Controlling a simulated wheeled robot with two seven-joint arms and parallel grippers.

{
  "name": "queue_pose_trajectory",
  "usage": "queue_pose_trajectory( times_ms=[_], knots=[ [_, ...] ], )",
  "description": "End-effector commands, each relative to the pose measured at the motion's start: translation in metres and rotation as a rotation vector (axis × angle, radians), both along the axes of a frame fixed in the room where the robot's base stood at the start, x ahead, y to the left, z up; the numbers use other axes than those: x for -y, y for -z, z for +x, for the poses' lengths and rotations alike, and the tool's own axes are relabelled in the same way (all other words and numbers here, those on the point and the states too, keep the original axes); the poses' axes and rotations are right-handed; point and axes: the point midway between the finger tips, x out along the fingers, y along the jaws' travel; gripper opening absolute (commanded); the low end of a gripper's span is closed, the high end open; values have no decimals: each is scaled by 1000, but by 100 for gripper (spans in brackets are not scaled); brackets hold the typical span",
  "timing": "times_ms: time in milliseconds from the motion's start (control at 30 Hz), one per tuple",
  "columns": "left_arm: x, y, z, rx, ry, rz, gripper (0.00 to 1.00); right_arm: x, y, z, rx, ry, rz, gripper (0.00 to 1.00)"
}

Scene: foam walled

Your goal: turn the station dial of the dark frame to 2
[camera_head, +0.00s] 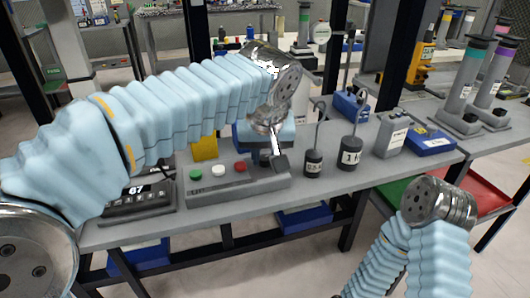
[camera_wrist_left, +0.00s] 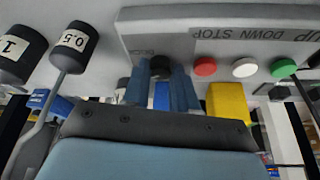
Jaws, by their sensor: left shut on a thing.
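A grey control box (camera_head: 240,187) sits on the front of the grey bench, with green, white and red buttons in a row. In the left wrist view the box (camera_wrist_left: 225,42) appears upside down, lettered UP, DOWN and STOP. My left gripper (camera_head: 277,160) reaches down to the right end of the box. In the left wrist view its two blue-grey fingers (camera_wrist_left: 162,92) are shut on a small black dial knob (camera_wrist_left: 161,96), beside the red button. The fingers hide most of the knob, and its pointer and numbers cannot be read. My right gripper is not seen; only its arm shows at lower right.
Two dark weights, marked 0.5 (camera_head: 314,163) and 1 (camera_head: 350,153), stand just right of the box. A grey block (camera_head: 391,140) and a blue box (camera_head: 429,142) lie farther right. A black display (camera_head: 138,199) reading 87 stands left. A yellow block (camera_head: 204,149) is behind the box.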

Motion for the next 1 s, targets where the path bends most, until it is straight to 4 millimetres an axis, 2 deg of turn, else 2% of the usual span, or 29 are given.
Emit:
queue_pose_trajectory(
  times_ms=[33,67,200,567,667,1000],
  knots=[
    [0,0,0,-1,0,0,0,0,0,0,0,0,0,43],
    [0,0,0,-1,1,0,30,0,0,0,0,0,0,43],
    [0,0,0,-1,1,0,51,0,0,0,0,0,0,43],
    [0,-5,-2,0,1,-1,52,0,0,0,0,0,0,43],
    [1,-18,-7,2,2,-2,52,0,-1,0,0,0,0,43],
    [3,-92,-37,3,1,-3,52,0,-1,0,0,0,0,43]
  ],
)
